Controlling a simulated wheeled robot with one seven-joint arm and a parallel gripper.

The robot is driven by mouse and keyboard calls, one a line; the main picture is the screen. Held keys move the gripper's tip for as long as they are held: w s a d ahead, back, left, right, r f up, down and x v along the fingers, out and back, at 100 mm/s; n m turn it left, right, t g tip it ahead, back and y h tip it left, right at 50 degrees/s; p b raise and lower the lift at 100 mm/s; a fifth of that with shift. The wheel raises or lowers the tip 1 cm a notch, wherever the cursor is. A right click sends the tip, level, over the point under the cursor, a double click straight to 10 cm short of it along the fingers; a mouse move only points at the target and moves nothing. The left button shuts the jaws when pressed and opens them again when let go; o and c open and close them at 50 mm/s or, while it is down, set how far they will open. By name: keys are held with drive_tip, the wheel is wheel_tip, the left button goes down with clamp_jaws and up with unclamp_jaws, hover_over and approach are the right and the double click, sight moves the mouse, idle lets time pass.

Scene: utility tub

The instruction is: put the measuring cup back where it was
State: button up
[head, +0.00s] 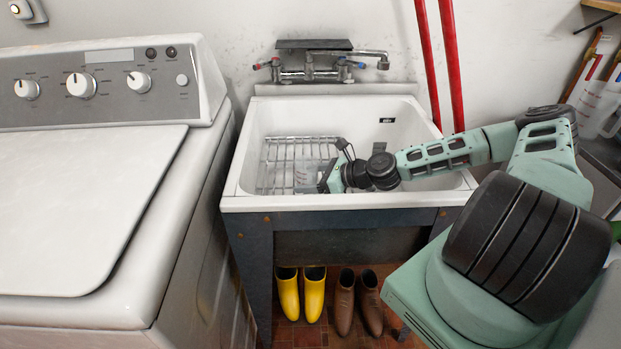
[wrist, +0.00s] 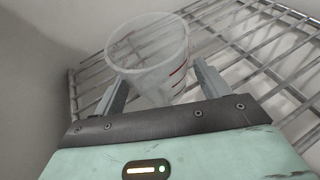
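The measuring cup (wrist: 150,62) is clear, with red markings on its side. In the wrist view it is between the two fingers of my gripper (wrist: 162,72), its open rim toward the top of the picture. The fingers are spread, one on each side of the cup. I cannot tell whether both press on its wall. In the head view the cup (head: 306,176) is low in the white tub, left of my gripper (head: 325,178), over the wire rack (head: 285,160). Whether its base rests on the rack is hidden.
The white tub (head: 232,190) has raised walls around my gripper. A faucet (head: 310,72) is on the wall behind it. A washing machine (head: 90,200) stands at left. Red poles (head: 430,60) lean behind the tub. Yellow boots (head: 288,293) and brown boots (head: 344,302) stand below.

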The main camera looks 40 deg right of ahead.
drive_tip(key=shift+r, duration=0.25)
drive_tip(key=v, duration=1.2)
drive_tip(key=shift+f, duration=0.1)
